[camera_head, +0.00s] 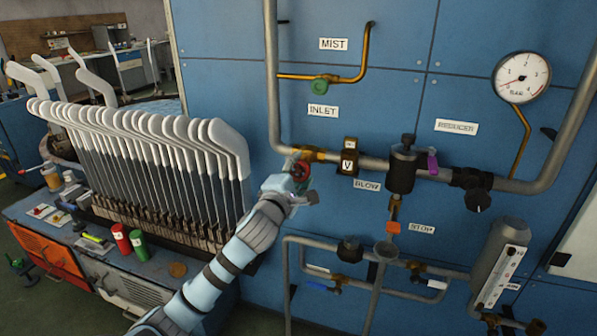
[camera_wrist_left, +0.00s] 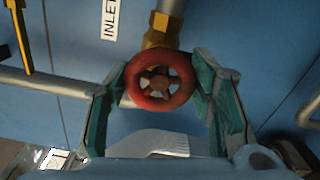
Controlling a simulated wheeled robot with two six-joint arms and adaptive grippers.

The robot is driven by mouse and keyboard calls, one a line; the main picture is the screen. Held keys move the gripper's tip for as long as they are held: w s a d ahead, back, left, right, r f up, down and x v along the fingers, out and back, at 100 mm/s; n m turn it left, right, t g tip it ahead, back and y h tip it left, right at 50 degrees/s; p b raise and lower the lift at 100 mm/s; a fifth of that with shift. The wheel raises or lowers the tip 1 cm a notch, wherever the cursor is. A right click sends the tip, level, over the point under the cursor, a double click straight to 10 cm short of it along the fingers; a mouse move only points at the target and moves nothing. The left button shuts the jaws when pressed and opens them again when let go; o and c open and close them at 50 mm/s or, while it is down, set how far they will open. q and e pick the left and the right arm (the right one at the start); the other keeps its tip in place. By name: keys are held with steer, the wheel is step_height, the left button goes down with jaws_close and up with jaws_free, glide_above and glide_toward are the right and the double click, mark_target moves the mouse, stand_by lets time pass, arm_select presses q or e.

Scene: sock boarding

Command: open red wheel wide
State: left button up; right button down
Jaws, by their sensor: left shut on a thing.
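The red wheel (camera_wrist_left: 160,81) is a small round handwheel with spokes on a brass valve (camera_wrist_left: 158,38), below the INLET label (camera_wrist_left: 110,18). In the head view the red wheel (camera_head: 300,172) is partly hidden by my left gripper (camera_head: 302,184). In the left wrist view the two fingers of my left gripper (camera_wrist_left: 160,92) stand on either side of the wheel's rim, and the gripper is shut on it. My right gripper is not in either view.
A green handwheel (camera_head: 320,87) sits above, by the MIST label (camera_head: 333,44). A grey pipe (camera_head: 272,75) runs down beside the wheel. A black regulator (camera_head: 403,168) and a gauge (camera_head: 522,78) are to the right. A rack of sock boards (camera_head: 160,150) stands left of my arm.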

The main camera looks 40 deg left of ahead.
arm_select(q)
steer(key=o, duration=1.2)
steer(key=shift+c, duration=0.2)
steer(key=shift+s, duration=0.1)
steer(key=v, duration=1.1)
steer(key=shift+s+d, duration=0.2)
steer(key=shift+s, duration=0.15)
